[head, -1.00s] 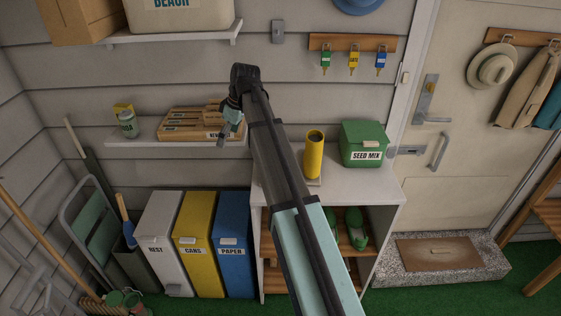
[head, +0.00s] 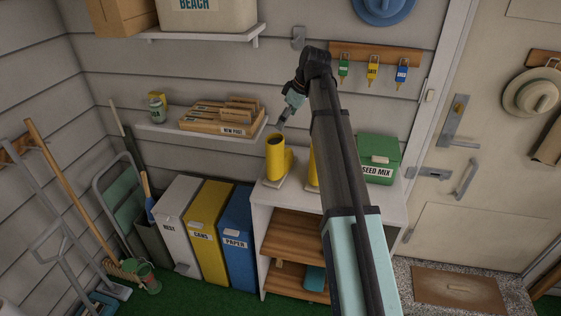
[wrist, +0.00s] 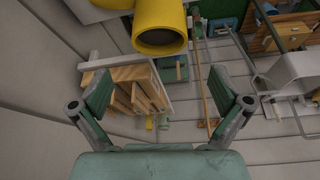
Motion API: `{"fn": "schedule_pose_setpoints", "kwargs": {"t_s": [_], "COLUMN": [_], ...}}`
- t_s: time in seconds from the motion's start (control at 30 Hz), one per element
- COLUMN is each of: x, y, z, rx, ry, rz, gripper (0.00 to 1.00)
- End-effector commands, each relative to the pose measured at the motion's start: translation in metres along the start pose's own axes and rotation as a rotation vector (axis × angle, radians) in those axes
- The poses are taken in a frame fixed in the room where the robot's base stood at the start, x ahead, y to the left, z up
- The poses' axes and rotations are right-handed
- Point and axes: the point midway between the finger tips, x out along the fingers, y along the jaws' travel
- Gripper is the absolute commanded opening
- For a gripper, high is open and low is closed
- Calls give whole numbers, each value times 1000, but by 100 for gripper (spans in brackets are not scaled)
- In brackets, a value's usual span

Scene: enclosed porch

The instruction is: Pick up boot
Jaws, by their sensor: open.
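A yellow boot (head: 275,158) stands upright on the left end of the white cabinet top (head: 272,193), its round opening facing up. A second yellow boot (head: 312,170) is mostly hidden behind my arm. My gripper (head: 281,125) is just above the left boot's opening, apart from it. In the wrist view my gripper (wrist: 160,88) has its fingers spread and nothing between them. A yellow boot (wrist: 160,42) shows there at the top middle, beyond the fingertips.
A wall shelf with a wooden letter rack (head: 222,119) is left of the gripper. A green seed mix box (head: 378,158) stands right of my arm. Keys hang on a rack (head: 385,56) above. Bins (head: 205,233) stand left of the cabinet.

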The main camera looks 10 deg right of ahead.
Motion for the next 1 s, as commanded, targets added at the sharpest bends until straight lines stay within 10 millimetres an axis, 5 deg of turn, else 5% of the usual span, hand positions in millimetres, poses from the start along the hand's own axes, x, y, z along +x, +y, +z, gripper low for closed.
{"fn": "schedule_pose_setpoints", "kwargs": {"t_s": [0.33,1.0], "x": [63,120], "y": [-1,0], "z": [0,-1], "rx": [0,0], "ry": [-1,-1], "rz": [-2,-2], "gripper": [100,100]}}
